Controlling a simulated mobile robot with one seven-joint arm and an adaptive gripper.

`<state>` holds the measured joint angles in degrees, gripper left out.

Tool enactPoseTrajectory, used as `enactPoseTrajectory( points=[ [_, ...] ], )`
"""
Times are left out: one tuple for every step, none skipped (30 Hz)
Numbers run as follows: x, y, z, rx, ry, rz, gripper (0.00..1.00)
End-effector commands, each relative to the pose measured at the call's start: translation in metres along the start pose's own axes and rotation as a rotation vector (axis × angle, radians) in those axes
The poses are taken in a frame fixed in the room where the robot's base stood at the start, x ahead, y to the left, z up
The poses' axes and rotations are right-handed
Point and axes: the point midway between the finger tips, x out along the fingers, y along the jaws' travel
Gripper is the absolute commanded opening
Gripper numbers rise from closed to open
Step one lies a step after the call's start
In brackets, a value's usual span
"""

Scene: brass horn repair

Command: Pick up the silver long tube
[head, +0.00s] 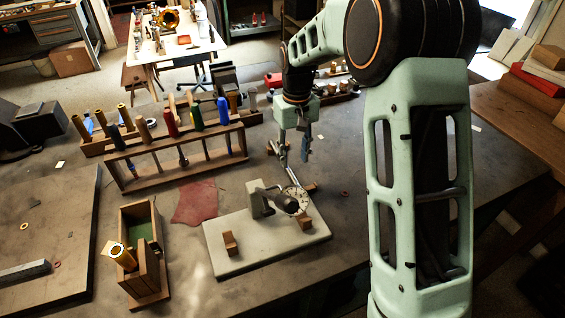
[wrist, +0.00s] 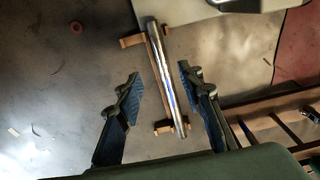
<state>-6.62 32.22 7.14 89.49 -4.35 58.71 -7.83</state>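The silver long tube (wrist: 167,80) shows in the wrist view as a shiny straight bar on a narrow wooden rack (wrist: 161,127) with a cross-piece near each end. My gripper (wrist: 160,76) is open, with one blue-padded finger on each side of the tube and a gap on both sides. The fingers look apart from the tube; their exact height above it is hard to tell.
A grey base plate (head: 232,262) with a clamp-like fixture (head: 270,202) stands just in front of my gripper. A wooden tool rack (head: 150,178) with several coloured handles is to the left.

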Motion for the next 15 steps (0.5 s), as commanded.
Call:
enactPoseTrajectory(
  points=[
    [0.007,0.000,0.001,0.000,-0.003,0.000,0.35],
    [0.011,0.000,0.000,0.000,-0.001,0.000,0.35],
    [0.014,0.000,0.000,0.000,0.000,0.000,0.35],
    [0.016,0.000,0.000,0.000,0.000,0.001,0.35],
    [0.018,0.000,0.000,0.000,0.000,0.001,0.35],
    [0.020,0.000,0.000,0.000,0.000,0.001,0.35],
    [0.022,-0.001,0.000,0.000,0.000,0.001,0.35],
    [0.025,-0.001,0.001,0.000,-0.001,0.001,0.35],
    [0.030,-0.002,0.001,0.000,-0.003,0.000,0.35],
    [0.034,-0.003,0.001,0.000,-0.002,0.001,0.35],
    [0.038,-0.003,0.001,0.001,-0.003,0.001,0.35],
    [0.045,-0.004,0.001,0.000,-0.003,0.001,0.35],
    [0.050,-0.005,0.002,0.000,-0.003,0.001,0.35],
    [0.054,-0.004,0.001,0.001,-0.002,0.001,0.35],
    [0.060,-0.004,0.001,0.001,-0.001,0.001,0.35]
  ],
)
